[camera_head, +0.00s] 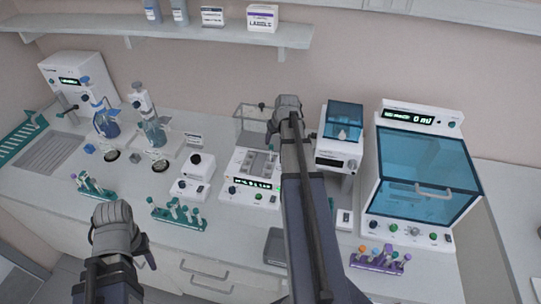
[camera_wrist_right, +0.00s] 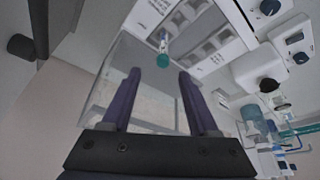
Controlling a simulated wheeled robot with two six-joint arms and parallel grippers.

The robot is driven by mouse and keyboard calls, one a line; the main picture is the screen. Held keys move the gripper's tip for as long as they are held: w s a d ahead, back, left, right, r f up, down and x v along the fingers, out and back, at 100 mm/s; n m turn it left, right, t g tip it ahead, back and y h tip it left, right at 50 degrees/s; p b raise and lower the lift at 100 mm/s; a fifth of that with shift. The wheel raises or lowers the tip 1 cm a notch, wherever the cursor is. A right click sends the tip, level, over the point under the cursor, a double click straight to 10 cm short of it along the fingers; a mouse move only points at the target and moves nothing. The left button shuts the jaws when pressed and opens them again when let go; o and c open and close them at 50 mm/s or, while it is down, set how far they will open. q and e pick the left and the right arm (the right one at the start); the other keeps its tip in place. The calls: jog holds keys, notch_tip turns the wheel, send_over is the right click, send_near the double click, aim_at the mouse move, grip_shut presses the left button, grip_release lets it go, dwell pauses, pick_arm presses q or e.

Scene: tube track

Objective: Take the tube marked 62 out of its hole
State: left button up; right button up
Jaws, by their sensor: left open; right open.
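In the right wrist view, a tube with a teal cap (camera_wrist_right: 163,58) stands in a hole of a white block (camera_wrist_right: 192,32) with grey wells. Any number on it is too small to read. My right gripper (camera_wrist_right: 160,74) is open and empty. Its two dark purple fingertips lie either side of the cap's line, apart from the cap. In the head view the right arm covers part of the white block device (camera_head: 255,165), and its fingers are hard to make out. My left gripper (camera_head: 145,258) is at the lower left, small and partly hidden, with nothing visible in it.
A clear lid (camera_head: 254,122) stands up at the back of the block device, and looms near the fingers in the wrist view. Tube racks stand along the front: teal (camera_head: 178,215) and purple (camera_head: 380,262). A blue-windowed cabinet (camera_head: 425,170) stands at the right.

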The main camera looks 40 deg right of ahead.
aim_at(272, 146)
jog(key=shift+a+b+x, duration=0.15)
jog(key=shift+b+x, duration=1.65)
jog(key=shift+x, duration=0.15)
jog(key=shift+a+b+x, duration=0.1)
jog(key=shift+b+x, duration=1.7)
jog(key=shift+x, duration=0.2)
jog(key=shift+w+r, duration=0.1)
grip_shut()
